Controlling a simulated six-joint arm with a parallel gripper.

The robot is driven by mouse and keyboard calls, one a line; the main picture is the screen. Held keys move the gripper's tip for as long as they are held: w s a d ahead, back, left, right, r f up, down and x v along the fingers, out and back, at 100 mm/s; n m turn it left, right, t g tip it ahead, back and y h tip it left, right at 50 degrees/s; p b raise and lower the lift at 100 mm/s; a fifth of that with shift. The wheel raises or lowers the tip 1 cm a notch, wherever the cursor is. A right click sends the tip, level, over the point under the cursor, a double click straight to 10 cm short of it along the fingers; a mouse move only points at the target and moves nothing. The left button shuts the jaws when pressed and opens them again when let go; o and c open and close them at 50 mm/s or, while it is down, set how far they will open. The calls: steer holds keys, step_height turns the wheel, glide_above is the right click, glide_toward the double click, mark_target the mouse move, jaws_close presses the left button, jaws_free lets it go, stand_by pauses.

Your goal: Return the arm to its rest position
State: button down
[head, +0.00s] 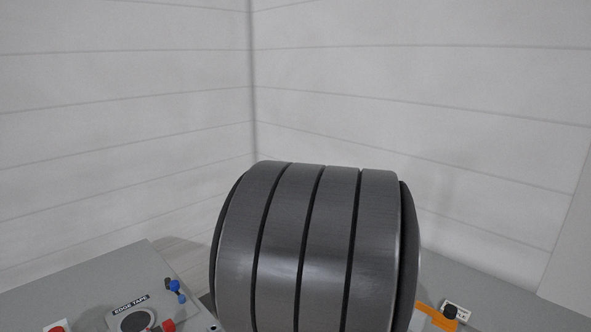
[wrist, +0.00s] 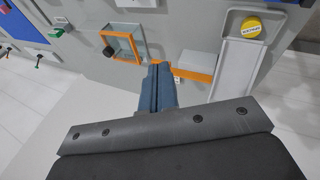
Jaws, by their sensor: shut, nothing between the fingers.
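In the wrist view my gripper (wrist: 158,70) reaches forward with its two blue fingers together, shut and empty. It points at a grey panel (wrist: 185,40), near an orange strip just beyond the fingertips. I cannot tell whether the tips touch anything. The gripper is not visible in the head view, where a large grey banded part of my own arm fills the lower middle and hides what is behind it.
The head view shows an EDGE TAPE panel (head: 80,290) at lower left, an orange part (head: 437,317) at lower right, and bare walls.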

steer(key=shift+y, duration=0.3)
steer(key=s, duration=0.4)
steer(key=shift+s+a+r, duration=0.1)
steer(key=shift+s+a, duration=0.2)
steer(key=shift+s, duration=0.1)
stand_by(1.1)
steer(key=c, duration=1.7)
jaws_free()
steer(key=shift+w+r, duration=0.1)
steer(key=o, duration=0.3)
steer(key=shift+w+d+r+n, duration=0.15)
steer(key=shift+w+r+n, duration=0.1)
steer(key=shift+n, duration=0.25)
steer(key=o, duration=1.4)
steer(key=w+d+r+n, duration=0.2)
steer(key=w+r+n, duration=0.2)
steer(key=r+n, duration=0.2)
steer(key=shift+t, duration=0.4)
steer(key=w+d+r+n+t, duration=0.2)
steer(key=w+d+r+n, duration=0.15)
steer(key=r+n, duration=0.5)
steer(key=x, duration=0.9)
steer(key=shift+a+f, duration=0.25)
